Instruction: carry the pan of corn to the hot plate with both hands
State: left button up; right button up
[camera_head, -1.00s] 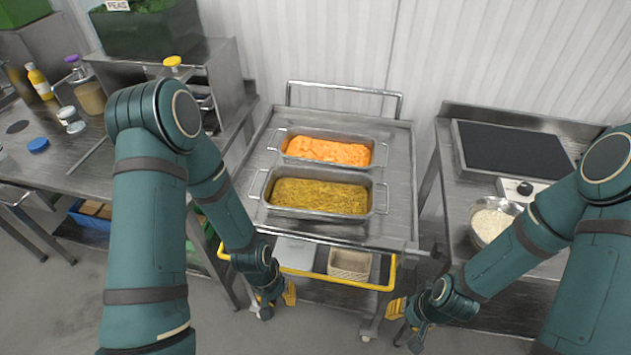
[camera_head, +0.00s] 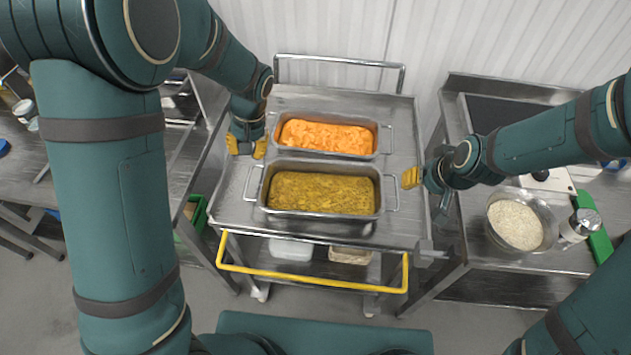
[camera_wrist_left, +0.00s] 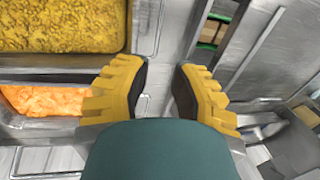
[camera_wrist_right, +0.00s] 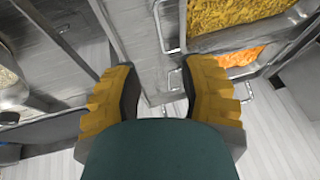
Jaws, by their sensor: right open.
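The pan of corn (camera_head: 320,213) is a steel pan of yellow grainy food at the front of the steel cart, with a wire handle at each end. In the left wrist view its rim (camera_wrist_left: 60,60) is at upper left. My left gripper (camera_head: 246,146) is open and empty over the cart's left side, behind the pan's left handle. My right gripper (camera_head: 411,177) is open and empty just right of the pan, near its right handle; contact is not visible. The dark hot plate (camera_head: 490,112) is on the right table, partly hidden by my right arm.
A second pan of orange food (camera_head: 327,157) stands close behind the corn pan. The cart (camera_head: 235,205) has a yellow front rail (camera_head: 315,281). A bowl of rice (camera_head: 520,222) and a shaker (camera_head: 579,227) stand on the right table. A gap separates the cart and that table.

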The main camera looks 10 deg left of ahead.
aim_at(247, 181)
pick_arm(q)
jog(key=f, duration=0.4)
jog(key=a+f, duration=0.1)
jog(key=f, duration=0.4)
jog(key=a+f, duration=0.1)
jog(key=f, duration=0.3)
jog(key=shift+s+a+f, duration=0.15)
jog(key=shift+a+f, duration=0.05)
jog(key=shift+a, duration=0.05)
pick_arm(e)
jog(key=x, duration=1.3)
jog(key=shift+w+f, duration=0.1)
jog(key=shift+f, duration=0.2)
pick_arm(q)
jog(key=shift+c, duration=1.2)
pick_arm(e)
jog(key=shift+c, duration=1.3)
pick_arm(q)
grip_shut()
pick_arm(e)
grip_shut()
pick_arm(q)
jog(key=shift+r, duration=0.1)
